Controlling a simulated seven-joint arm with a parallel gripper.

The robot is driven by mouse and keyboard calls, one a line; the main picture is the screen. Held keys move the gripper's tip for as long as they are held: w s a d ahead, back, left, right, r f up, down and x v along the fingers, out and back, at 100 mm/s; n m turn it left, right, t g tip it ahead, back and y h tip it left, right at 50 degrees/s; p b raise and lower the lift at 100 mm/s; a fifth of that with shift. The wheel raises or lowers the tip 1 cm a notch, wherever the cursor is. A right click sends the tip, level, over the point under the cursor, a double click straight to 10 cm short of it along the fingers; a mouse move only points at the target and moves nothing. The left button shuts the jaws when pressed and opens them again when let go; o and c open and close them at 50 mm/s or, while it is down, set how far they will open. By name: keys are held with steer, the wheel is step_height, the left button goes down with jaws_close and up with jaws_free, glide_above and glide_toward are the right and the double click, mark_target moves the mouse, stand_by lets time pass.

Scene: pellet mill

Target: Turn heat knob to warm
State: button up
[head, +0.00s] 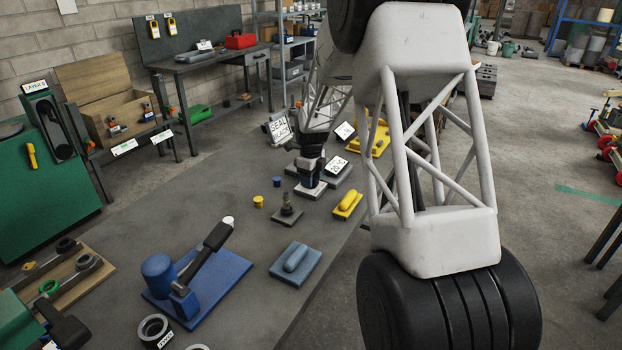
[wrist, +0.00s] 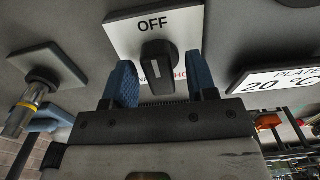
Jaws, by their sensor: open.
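The black heat knob (wrist: 158,68) stands on a white plate (wrist: 112,38) in the wrist view. Its pointer end is toward the word OFF. My gripper (wrist: 161,72) is open, with one blue finger on each side of the knob. A gap shows on both sides, so it does not grip the knob. In the head view my gripper (head: 311,168) is low over the white plate (head: 310,191), and the knob is hidden there.
A display reading 20 °C (head: 338,166) stands close beside the knob plate. A post on a dark base (head: 287,211), a yellow handled block (head: 348,205) and a blue handled block (head: 295,263) are nearer. A blue lever press (head: 196,285) stands at the near left.

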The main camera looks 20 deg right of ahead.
steer(key=c, duration=0.9)
